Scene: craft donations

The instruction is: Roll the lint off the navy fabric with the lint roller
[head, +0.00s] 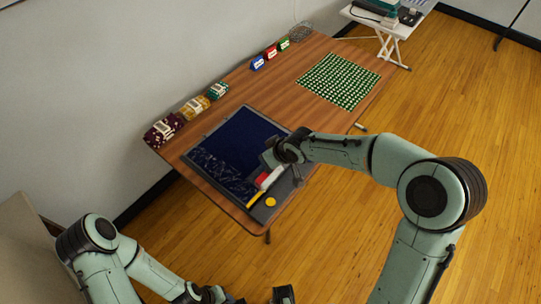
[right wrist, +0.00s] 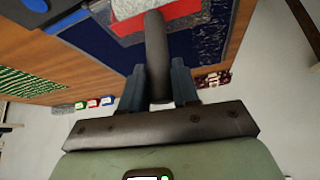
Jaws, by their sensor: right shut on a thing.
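The navy fabric (head: 238,138) lies flat on a dark board on the wooden table. Pale lint (head: 217,172) is scattered over its lower left part; the upper part looks clean. My right gripper (head: 287,152) is over the fabric's right edge, shut on the lint roller's dark handle (right wrist: 157,50). The roller's white and red head (head: 268,178) is at the fabric's lower right; whether it touches the cloth cannot be told. In the right wrist view, grey speckled lint (right wrist: 215,38) shows beside the head. My left gripper (head: 262,297) is low at the bottom edge, partly cut off.
A yellow stick (head: 255,199) and yellow disc (head: 271,202) lie on the board's near corner. Fabric bundles (head: 163,130) and small coloured boxes (head: 271,52) line the wall side. A green patterned cloth (head: 339,80) lies at the far end. Bare wood separates it from the board.

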